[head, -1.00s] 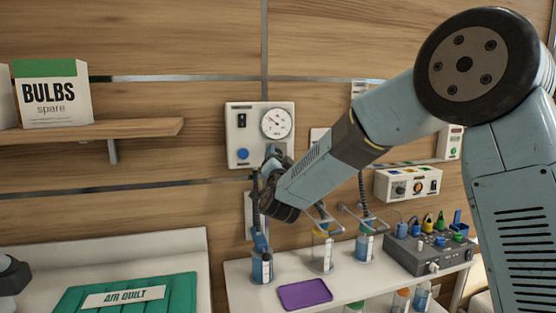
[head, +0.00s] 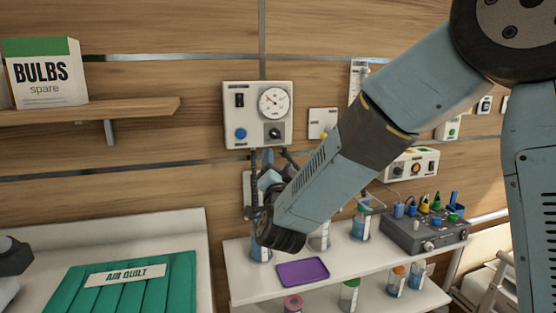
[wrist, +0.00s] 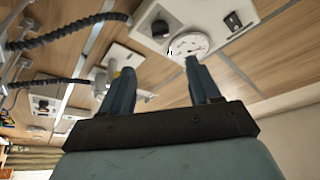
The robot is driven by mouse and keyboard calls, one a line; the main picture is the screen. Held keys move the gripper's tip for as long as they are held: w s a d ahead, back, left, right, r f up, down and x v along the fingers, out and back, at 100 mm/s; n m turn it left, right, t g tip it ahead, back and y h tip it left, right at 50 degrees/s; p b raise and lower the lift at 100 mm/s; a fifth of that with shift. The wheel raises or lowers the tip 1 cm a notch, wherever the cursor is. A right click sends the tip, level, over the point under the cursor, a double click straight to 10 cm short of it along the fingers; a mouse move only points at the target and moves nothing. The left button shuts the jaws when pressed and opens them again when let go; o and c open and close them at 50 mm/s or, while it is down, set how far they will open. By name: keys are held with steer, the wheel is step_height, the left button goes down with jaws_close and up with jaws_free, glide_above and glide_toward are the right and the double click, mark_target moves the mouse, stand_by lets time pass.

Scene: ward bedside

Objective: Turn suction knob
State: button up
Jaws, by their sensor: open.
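The suction panel (head: 257,115) is a cream box on the wood wall with a round gauge (head: 273,102), a dark switch, a blue button and a black knob (head: 275,133) at lower right. My gripper (head: 268,176) is below the panel, apart from the knob, partly hidden by my wrist in the head view. In the wrist view my gripper (wrist: 156,78) is open, with nothing between its fingers. The knob (wrist: 160,28) shows beyond the fingertips, near the top, beside the gauge (wrist: 189,45). The direction the knob points is unclear.
Dark ribbed hoses (wrist: 68,37) hang close to my gripper. Below is a white shelf (head: 245,284) with jars, a purple tray (head: 302,272) and a grey device (head: 424,236). A wooden shelf (head: 140,111) with a BULBS box (head: 45,75) is at left.

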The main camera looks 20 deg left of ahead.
mark_target(277, 135)
steer(key=shift+f, duration=0.1)
stand_by(0.3)
steer(key=shift+n+y, duration=0.4)
steer(key=shift+n, duration=0.4)
steer(key=x, duration=1.3)
steer(key=shift+w+d, duration=0.15)
steer(key=shift+w, duration=0.3)
steer(key=shift+r, duration=0.2)
